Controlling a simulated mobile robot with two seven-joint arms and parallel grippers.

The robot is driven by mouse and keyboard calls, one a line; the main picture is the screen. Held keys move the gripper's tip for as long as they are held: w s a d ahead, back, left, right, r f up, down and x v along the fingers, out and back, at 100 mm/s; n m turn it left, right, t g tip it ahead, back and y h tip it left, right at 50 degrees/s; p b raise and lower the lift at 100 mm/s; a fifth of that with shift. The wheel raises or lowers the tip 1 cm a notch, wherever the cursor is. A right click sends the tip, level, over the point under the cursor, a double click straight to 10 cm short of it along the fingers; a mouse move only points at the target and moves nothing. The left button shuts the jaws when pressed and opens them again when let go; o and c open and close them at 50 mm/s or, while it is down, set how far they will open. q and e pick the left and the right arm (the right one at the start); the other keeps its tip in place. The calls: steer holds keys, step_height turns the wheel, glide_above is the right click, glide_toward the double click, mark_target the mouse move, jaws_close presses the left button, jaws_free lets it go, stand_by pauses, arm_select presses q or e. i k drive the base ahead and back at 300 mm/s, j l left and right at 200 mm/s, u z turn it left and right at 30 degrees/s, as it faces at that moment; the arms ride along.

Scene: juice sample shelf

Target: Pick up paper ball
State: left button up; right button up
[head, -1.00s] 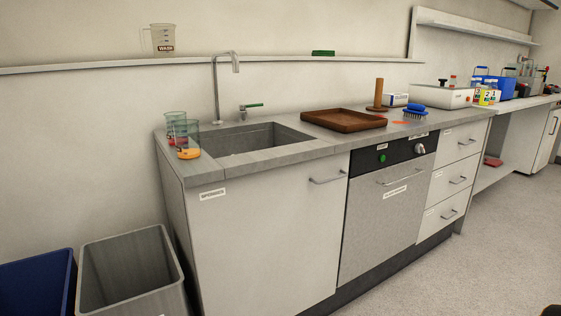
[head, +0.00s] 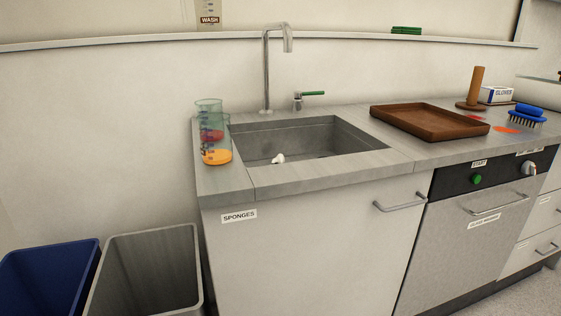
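Beakers with red and orange contents (head: 214,140) stand left of the sink. A tap (head: 266,70) rises behind it. A brown tray (head: 428,122), blue brush (head: 527,115) and gloves box (head: 495,94) sit to the right. Blue (head: 45,285) and grey (head: 145,270) bins stand at lower left.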

mark_target(279, 159)
steer(key=i+l, duration=0.15)
steer(key=i, duration=0.15)
steer(key=i+l+u, duration=0.1)
steer(key=l+u, duration=0.2)
steer(key=u, duration=0.15)
steer(key=l+u, duration=0.25)
steer(key=u, duration=0.2)
